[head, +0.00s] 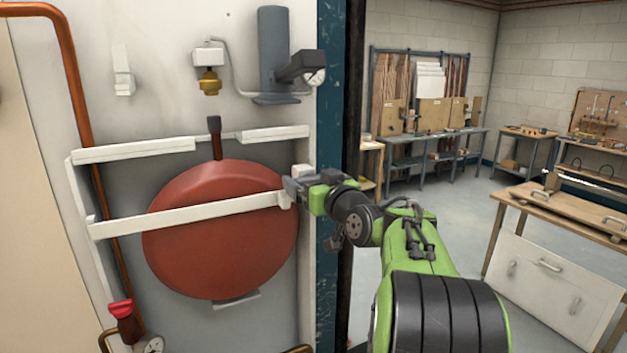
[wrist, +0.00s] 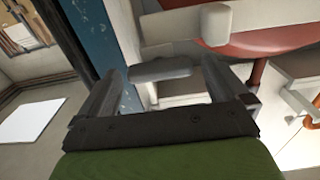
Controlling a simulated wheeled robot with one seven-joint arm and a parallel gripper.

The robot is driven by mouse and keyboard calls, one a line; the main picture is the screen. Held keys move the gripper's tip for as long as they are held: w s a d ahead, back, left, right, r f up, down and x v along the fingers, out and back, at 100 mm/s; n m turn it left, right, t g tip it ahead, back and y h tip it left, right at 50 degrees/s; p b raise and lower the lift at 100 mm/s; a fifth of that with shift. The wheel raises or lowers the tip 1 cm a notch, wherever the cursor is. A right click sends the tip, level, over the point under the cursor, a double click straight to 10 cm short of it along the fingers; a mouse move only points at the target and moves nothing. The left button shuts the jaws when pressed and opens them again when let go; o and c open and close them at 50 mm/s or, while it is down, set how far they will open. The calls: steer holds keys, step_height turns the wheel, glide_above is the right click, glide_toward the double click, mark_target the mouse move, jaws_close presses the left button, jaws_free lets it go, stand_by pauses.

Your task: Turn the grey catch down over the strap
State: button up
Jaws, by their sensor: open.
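The white strap (head: 190,214) runs across the front of the round red vessel (head: 205,255), its right end near my gripper. My gripper (head: 291,190) is at the right edge of the vessel and hides the catch area in the head view. In the wrist view, a short rounded grey bar, which looks like the grey catch (wrist: 158,70), lies between the fingertips of my gripper (wrist: 162,76). The jaws are open with a finger on each side of the bar; contact cannot be told. The red vessel also shows in the wrist view (wrist: 275,43).
A white frame (head: 135,151) surrounds the vessel. A copper pipe (head: 68,60) runs down the left, with a red-capped valve (head: 122,312) at its lower end. A blue post (head: 328,80) stands just right of the panel. Open floor and workbenches lie farther right.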

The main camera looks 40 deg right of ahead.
steer(key=c, duration=1.1)
steer(key=shift+o, duration=0.2)
steer(key=shift+m, duration=0.3)
steer(key=shift+d+f+m+p, duration=0.1)
steer(key=shift+m+p, duration=0.9)
steer(key=shift+m, duration=3.35)
steer(key=shift+d+f+m+p, duration=0.1)
steer(key=shift+m+p, duration=0.85)
steer(key=shift+m, duration=3.4)
steer(key=o, duration=1.1)
steer(key=shift+s, duration=0.1)
steer(key=shift+c, duration=0.2)
steer(key=shift+s, duration=0.1)
